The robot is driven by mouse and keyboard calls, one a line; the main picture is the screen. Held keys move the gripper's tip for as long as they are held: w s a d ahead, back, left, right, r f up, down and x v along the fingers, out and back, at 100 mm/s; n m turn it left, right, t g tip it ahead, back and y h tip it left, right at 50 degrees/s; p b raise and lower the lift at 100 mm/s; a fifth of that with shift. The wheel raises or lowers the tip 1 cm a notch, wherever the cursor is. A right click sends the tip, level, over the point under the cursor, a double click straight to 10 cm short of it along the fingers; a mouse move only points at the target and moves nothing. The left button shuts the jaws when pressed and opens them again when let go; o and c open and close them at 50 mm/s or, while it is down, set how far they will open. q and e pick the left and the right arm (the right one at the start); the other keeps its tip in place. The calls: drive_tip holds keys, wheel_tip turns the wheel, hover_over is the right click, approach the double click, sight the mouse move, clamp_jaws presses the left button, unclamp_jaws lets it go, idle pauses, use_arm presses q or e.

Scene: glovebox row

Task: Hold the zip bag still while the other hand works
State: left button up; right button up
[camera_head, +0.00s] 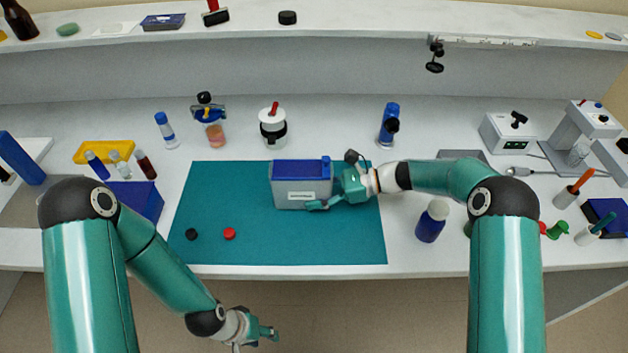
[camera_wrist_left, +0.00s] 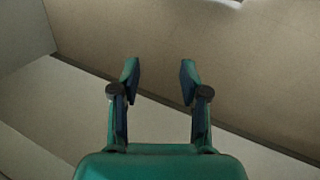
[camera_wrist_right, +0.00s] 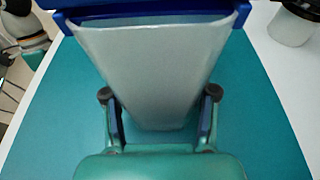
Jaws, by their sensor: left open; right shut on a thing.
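The zip bag (camera_head: 302,193) is a pale translucent pouch with a blue zip strip along its top and a white label on its front. It stands upright on the teal mat (camera_head: 290,242). My right gripper (camera_head: 326,193) is shut on the bag from its right side. The right wrist view shows the bag (camera_wrist_right: 160,75) between the two fingers, with its blue-edged top spread apart. My left gripper (camera_head: 270,334) is low in front of the bench edge, away from the bag. In the left wrist view its fingers (camera_wrist_left: 158,85) are apart with nothing between them.
A black cap (camera_head: 191,234) and a red cap (camera_head: 230,233) lie on the mat's left front. A white jar (camera_head: 273,127) stands behind the bag. A blue bottle (camera_head: 432,222) stands right of the mat. The mat's front middle is clear.

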use_arm(q)
drive_tip(key=w+d+r+m+g, duration=0.3)
drive_tip(key=d+r+m, duration=0.5)
drive_tip(key=r, duration=0.2)
drive_tip(key=w+d+r+m+g, duration=0.3)
drive_tip(key=d+r+m+g, duration=0.1)
drive_tip(key=d+r+m, duration=0.6)
drive_tip(key=n+t, duration=0.7)
drive_tip(key=t, duration=0.3)
approach(325, 159)
drive_tip(key=shift+y, duration=0.4)
drive_tip(key=x, duration=0.8)
drive_tip(key=shift+w+d, duration=0.15)
drive_tip(key=shift+d, duration=0.25)
clamp_jaws()
